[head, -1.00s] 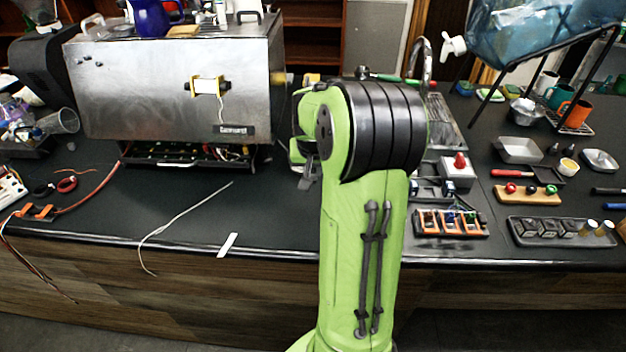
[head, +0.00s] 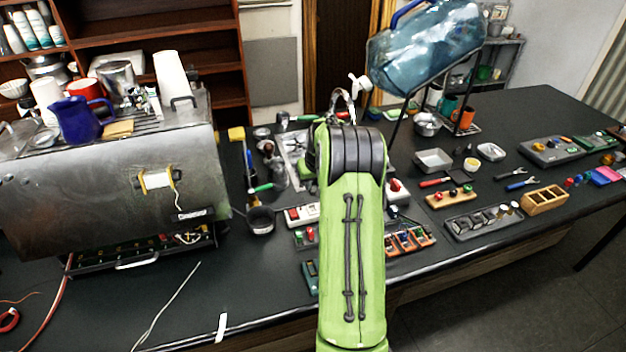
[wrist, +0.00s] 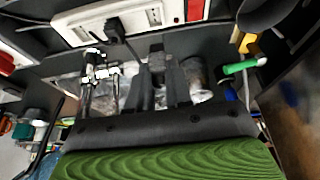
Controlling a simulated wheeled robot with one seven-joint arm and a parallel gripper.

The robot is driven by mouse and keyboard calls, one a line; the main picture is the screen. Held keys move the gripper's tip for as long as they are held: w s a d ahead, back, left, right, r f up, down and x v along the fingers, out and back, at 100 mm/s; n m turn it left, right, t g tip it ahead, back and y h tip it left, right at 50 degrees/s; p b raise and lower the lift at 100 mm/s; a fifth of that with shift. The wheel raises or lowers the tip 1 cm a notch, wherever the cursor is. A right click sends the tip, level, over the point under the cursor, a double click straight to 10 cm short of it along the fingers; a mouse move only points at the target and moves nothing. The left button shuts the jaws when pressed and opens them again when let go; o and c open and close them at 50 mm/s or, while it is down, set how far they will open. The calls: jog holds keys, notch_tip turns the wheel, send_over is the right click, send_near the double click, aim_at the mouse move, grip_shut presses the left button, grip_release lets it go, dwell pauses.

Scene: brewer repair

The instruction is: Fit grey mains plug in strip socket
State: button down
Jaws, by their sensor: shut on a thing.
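My gripper (wrist: 160,66) shows in the wrist view with its two dark fingers close together. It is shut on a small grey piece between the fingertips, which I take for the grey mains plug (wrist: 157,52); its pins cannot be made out. The white socket strip (wrist: 85,31) lies ahead of the fingertips, apart from them. A dark plug with a cord (wrist: 116,29) sits on the strip. In the head view, the strip with its red switch (head: 303,214) lies just left of my green arm, which hides the gripper.
The steel brewer (head: 110,190) stands at the left, with a black cup (head: 261,220) between it and the strip. Orange-framed parts (head: 409,240) and a dark tray (head: 484,222) lie right of my arm. A blue water bottle (head: 425,45) hangs on a stand behind.

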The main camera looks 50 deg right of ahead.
aim_at(314, 194)
jog(key=shift+s+d+f+b, duration=0.1)
jog(key=shift+f+b, duration=0.3)
jog(key=shift+f, duration=0.15)
jog(key=shift+f+b, duration=1.5)
jog(key=shift+f, duration=0.95)
jog(key=shift+f+b, duration=0.75)
jog(key=shift+b, duration=0.3)
jog(key=c, duration=1)
grip_release()
jog(key=shift+o, duration=0.2)
jog(key=shift+r, duration=0.1)
jog(key=v, duration=1.5)
jog(key=shift+r+p, duration=0.3)
jog(key=shift+p, duration=0.15)
